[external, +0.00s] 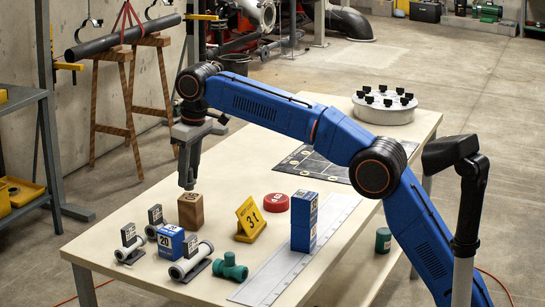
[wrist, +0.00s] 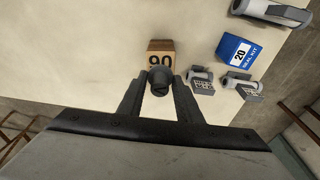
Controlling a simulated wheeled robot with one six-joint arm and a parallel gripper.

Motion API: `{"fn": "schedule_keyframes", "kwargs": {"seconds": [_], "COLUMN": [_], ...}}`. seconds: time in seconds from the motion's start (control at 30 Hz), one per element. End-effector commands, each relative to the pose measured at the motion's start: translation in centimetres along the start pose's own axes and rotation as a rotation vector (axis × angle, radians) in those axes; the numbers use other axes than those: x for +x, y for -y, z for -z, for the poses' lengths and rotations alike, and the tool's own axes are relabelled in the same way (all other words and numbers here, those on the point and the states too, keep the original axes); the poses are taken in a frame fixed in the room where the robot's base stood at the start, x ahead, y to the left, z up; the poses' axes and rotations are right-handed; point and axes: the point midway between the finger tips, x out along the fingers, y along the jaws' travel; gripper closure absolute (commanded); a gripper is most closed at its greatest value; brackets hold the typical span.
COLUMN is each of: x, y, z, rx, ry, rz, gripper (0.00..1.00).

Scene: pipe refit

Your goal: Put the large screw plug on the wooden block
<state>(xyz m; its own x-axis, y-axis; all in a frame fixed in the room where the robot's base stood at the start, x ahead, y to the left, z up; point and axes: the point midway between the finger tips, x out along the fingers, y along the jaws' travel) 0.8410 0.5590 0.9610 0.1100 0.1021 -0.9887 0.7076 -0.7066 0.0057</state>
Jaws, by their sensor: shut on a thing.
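The wooden block (external: 190,212) stands near the left edge of the light table, with a dark number on its top. It also shows in the wrist view (wrist: 161,45), just beyond the fingertips. My gripper (external: 189,178) points down over the block. In the wrist view its jaws (wrist: 159,88) are shut on a dark grey round plug (wrist: 160,77), which I take as the large screw plug. The plug overlaps the near edge of the block in that view. I cannot tell whether it touches the block's top. Its lower end is largely hidden.
Close by stand grey pipe fittings with tags (external: 130,245), a blue box marked 20 (external: 170,242), a yellow number sign (external: 251,218) and a green fitting (external: 230,268). The table's left edge is near.

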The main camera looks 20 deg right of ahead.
Motion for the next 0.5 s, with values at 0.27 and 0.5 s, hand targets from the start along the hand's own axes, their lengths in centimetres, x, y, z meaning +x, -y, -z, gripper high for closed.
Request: {"fn": "schedule_keyframes", "kwargs": {"seconds": [0.27,0.5], "x": [1.8,1.9], "y": [0.0,0.0], "z": [-0.3,-0.3], "rx": [0.0,0.0], "ry": [-0.001,0.0], "rz": [0.0,0.0], "gripper": [0.9,0.9]}}
